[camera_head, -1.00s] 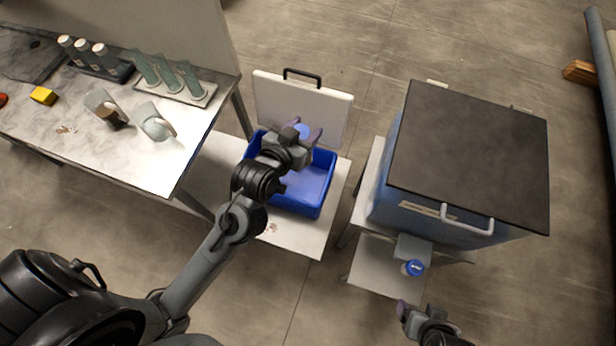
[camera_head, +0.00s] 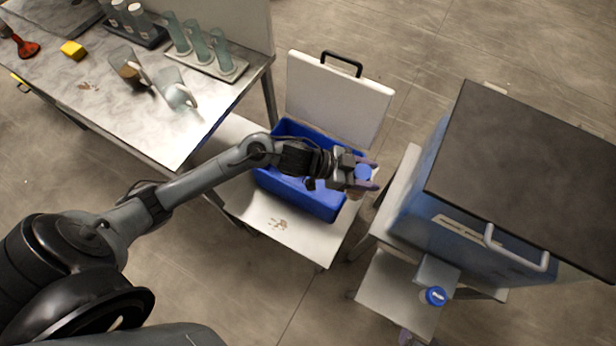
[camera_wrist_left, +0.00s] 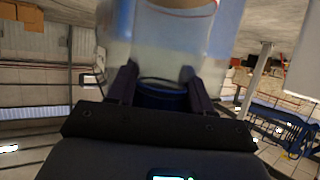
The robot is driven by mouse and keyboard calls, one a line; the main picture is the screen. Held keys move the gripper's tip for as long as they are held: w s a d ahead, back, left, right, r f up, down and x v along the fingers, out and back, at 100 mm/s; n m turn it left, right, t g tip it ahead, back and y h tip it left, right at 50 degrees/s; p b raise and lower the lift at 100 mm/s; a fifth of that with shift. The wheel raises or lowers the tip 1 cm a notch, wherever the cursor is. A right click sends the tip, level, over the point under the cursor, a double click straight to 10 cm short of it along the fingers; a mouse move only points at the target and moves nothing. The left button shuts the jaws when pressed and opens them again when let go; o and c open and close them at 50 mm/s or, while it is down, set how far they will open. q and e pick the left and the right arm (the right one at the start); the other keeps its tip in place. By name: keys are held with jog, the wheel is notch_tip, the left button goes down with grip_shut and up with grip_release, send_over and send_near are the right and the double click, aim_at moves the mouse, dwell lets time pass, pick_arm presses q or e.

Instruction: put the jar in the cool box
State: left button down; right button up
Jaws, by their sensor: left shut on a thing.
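My left gripper (camera_head: 366,174) is shut on a jar with a blue lid (camera_head: 362,172). In the left wrist view the jar's clear body (camera_wrist_left: 172,40) with brownish contents sits between the two fingers. The open cool box is a blue tub (camera_head: 318,204) with a raised white lid (camera_head: 338,98) and black handle. The held jar appears at the tub's right edge; its height above it is unclear. My left forearm hides part of the tub. Only a purplish tip of my right gripper (camera_head: 406,338) shows at the bottom edge.
A second blue-lidded jar (camera_head: 435,296) stands on a low white shelf (camera_head: 392,300). A large blue cabinet with a dark top (camera_head: 530,165) and grey handle stands right. The left table (camera_head: 120,110) holds jugs, racked tubes and a yellow block.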

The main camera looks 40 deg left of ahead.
pick_arm(q)
jog(key=w+a+f+m+g+b, duration=0.1)
jog(key=w+a+f+b, duration=0.2)
jog(key=a+f+b, duration=0.4)
jog(key=w+a+f+b, duration=0.25)
jog(key=a+b, duration=0.25)
jog(key=a, duration=0.3)
notch_tip(320, 180, down, 22)
jog(key=b, duration=1.5)
jog(key=shift+w+a+r+h+b, duration=0.2)
jog(key=shift+w+r+h+b, duration=0.05)
jog(key=shift+w+h+b, duration=0.15)
pick_arm(e)
notch_tip(320, 180, down, 30)
pick_arm(q)
jog(key=shift+f, duration=0.1)
pick_arm(e)
jog(key=shift+a, duration=0.15)
pick_arm(q)
jog(key=shift+c, duration=2.3)
grip_release()
